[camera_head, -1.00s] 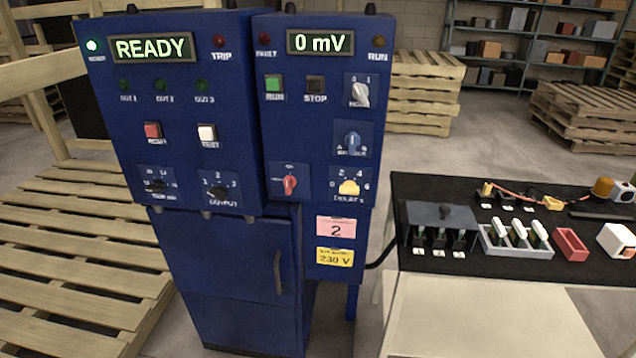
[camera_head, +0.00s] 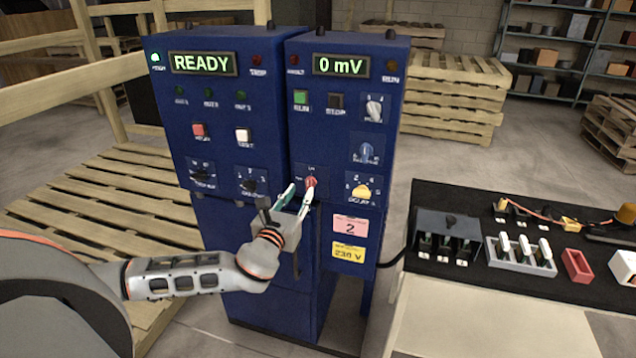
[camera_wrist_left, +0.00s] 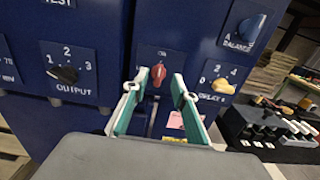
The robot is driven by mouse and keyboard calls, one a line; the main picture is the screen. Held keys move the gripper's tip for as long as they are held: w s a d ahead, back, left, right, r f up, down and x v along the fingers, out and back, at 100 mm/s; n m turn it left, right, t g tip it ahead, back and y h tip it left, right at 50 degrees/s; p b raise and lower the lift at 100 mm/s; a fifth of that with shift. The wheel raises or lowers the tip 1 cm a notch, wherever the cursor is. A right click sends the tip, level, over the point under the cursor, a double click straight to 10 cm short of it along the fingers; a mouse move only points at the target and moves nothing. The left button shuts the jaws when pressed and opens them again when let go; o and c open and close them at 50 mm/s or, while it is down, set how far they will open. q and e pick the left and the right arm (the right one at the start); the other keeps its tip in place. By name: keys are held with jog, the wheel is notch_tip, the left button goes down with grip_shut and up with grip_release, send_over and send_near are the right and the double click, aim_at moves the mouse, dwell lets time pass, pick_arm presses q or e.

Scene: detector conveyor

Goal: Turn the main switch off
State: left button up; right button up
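The main switch (camera_head: 310,184) is a red rotary handle low on the right-hand blue cabinet. In the left wrist view the red handle (camera_wrist_left: 158,73) stands nearly upright, below a small label that seems to read ON. My left gripper (camera_head: 301,191) is open in front of it. In the wrist view its two teal-and-pale fingers (camera_wrist_left: 159,83) are spread, with the handle showing between their tips. I cannot tell whether the fingers touch the handle. My right gripper is not in view.
The OUTPUT knob (camera_wrist_left: 68,74) is to the left, and the yellow delay knob (camera_wrist_left: 218,86) to the right. A black-topped bench (camera_head: 440,198) with small parts stands right of the cabinet. Pallets (camera_head: 120,215) lie on the left.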

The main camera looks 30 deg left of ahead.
aim_at(307, 181)
pick_arm(q)
jog(key=x, duration=0.6)
jog(key=shift+w+p, duration=0.25)
jog(key=shift+p, duration=0.05)
grip_shut()
